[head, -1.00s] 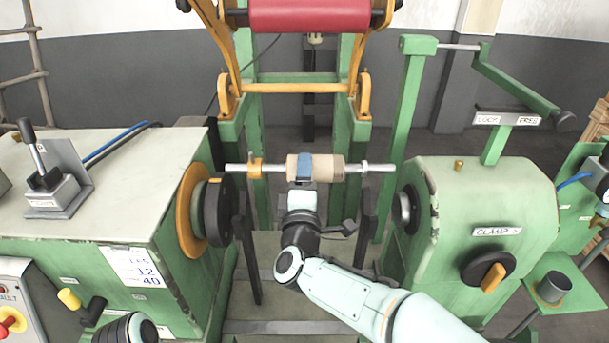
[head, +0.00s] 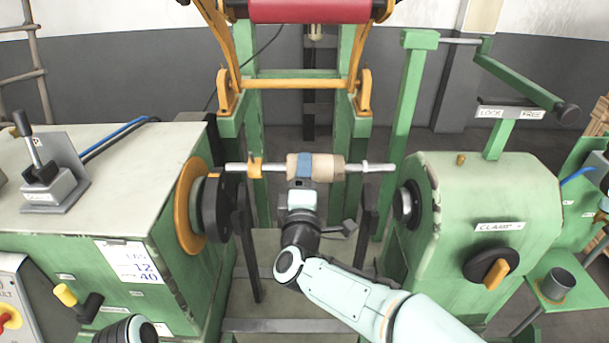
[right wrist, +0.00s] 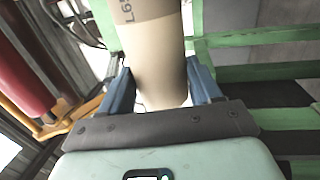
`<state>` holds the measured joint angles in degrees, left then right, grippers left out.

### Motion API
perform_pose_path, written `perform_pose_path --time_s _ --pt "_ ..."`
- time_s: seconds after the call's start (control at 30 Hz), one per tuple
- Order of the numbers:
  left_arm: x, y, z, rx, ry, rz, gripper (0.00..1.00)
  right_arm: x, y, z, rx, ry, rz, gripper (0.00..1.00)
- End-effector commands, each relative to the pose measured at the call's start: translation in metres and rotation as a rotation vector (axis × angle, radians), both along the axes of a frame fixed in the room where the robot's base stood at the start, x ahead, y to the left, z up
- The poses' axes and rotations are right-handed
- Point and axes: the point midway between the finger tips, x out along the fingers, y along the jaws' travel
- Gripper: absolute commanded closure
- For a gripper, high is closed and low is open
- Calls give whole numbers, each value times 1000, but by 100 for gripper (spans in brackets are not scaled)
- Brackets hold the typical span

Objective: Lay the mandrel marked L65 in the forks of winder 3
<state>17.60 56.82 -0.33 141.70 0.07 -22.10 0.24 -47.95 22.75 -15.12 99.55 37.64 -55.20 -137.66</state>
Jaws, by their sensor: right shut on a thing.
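The mandrel (head: 330,168) is a tan cylinder on a steel shaft with an orange collar towards its left end. In the right wrist view the mandrel (right wrist: 150,60) bears a marking that reads L65, partly cut off. My right gripper (head: 304,167) is shut on its tan body, a blue finger showing on either side in the wrist view (right wrist: 160,88). The shaft is about level. The forks look to be two dark uprights, left (head: 245,240) and right (head: 369,215); the shaft appears above their tops, apart from them. My left gripper is out of view.
A dark and orange faceplate (head: 205,208) stands left and the green tailstock (head: 500,190) with its CLAMP knob right. A green frame with a red roll (head: 310,10) stands behind.

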Motion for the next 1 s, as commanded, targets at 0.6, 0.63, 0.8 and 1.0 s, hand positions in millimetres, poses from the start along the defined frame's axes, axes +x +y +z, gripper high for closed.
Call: perform_pose_path --time_s 0.6,0.63,0.8,1.0 --pt "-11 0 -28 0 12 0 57 -1 0 -49 1 -3 1 94" --pt "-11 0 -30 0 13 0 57 -1 0 -52 1 -3 1 94" --pt "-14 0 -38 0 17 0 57 -1 0 -68 1 -4 2 94" --pt "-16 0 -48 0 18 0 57 -1 0 -86 1 -3 3 94"
